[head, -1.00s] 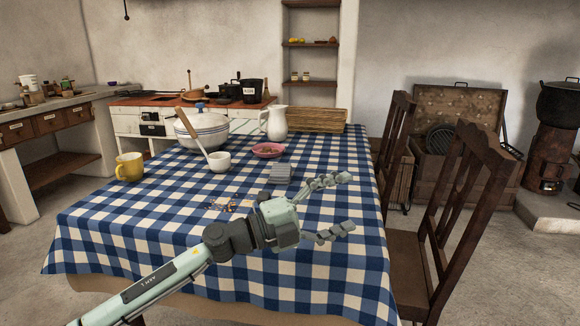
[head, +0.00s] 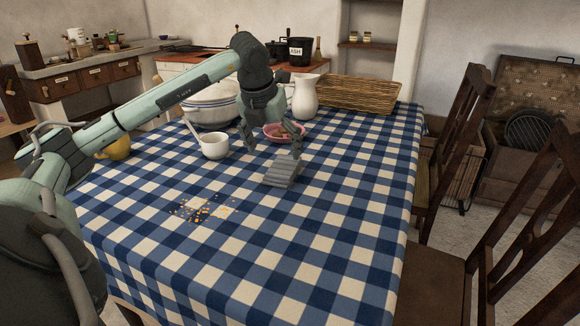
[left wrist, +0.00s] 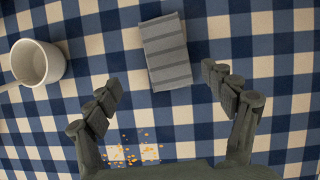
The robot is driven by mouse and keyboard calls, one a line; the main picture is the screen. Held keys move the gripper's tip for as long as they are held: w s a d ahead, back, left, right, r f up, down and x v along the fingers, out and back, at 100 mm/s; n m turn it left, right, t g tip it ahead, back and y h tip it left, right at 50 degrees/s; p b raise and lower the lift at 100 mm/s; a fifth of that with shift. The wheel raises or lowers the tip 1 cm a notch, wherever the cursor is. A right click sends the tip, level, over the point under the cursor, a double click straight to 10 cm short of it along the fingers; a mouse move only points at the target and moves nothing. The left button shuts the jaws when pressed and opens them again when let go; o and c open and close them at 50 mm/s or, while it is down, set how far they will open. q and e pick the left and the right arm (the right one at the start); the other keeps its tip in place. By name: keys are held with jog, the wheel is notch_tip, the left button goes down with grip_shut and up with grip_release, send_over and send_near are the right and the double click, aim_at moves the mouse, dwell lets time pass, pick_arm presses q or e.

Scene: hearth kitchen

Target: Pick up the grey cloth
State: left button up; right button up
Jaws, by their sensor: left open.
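The grey cloth (head: 283,171) lies folded on the blue-and-white checked tablecloth, just in front of the pink dish. In the left wrist view the cloth (left wrist: 165,52) shows as a striped grey rectangle, ahead of the fingers and between their lines. My left gripper (head: 275,143) is open and points down above and just behind the cloth in the head view. Its two fingers (left wrist: 163,85) are spread wide in the left wrist view, with nothing between the fingertips but the cloth's near end below. My right gripper is not in view.
Orange crumbs (head: 200,210) lie nearer me. The table's front right is clear. Chairs (head: 455,150) stand along the right.

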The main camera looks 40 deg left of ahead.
aim_at(283, 165)
pick_arm(q)
jog(key=shift+w+f, duration=0.15)
jog(key=shift+f, duration=0.35)
jog(key=x, duration=0.3)
jog(key=w+x, duration=0.1)
jog(key=shift+d+f+p, duration=0.15)
jog(key=shift+d+p, duration=0.05)
jog(key=shift+p, duration=0.2)
jog(key=shift+w+a+f, duration=0.1)
jog(key=shift+w+f, duration=0.05)
jog(key=shift+f, duration=0.05)
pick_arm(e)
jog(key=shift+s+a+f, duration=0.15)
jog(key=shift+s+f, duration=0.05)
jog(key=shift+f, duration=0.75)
pick_arm(q)
jog(key=shift+c, duration=0.6)
jog(key=c, duration=1.1)
jog(key=shift+r, duration=0.1)
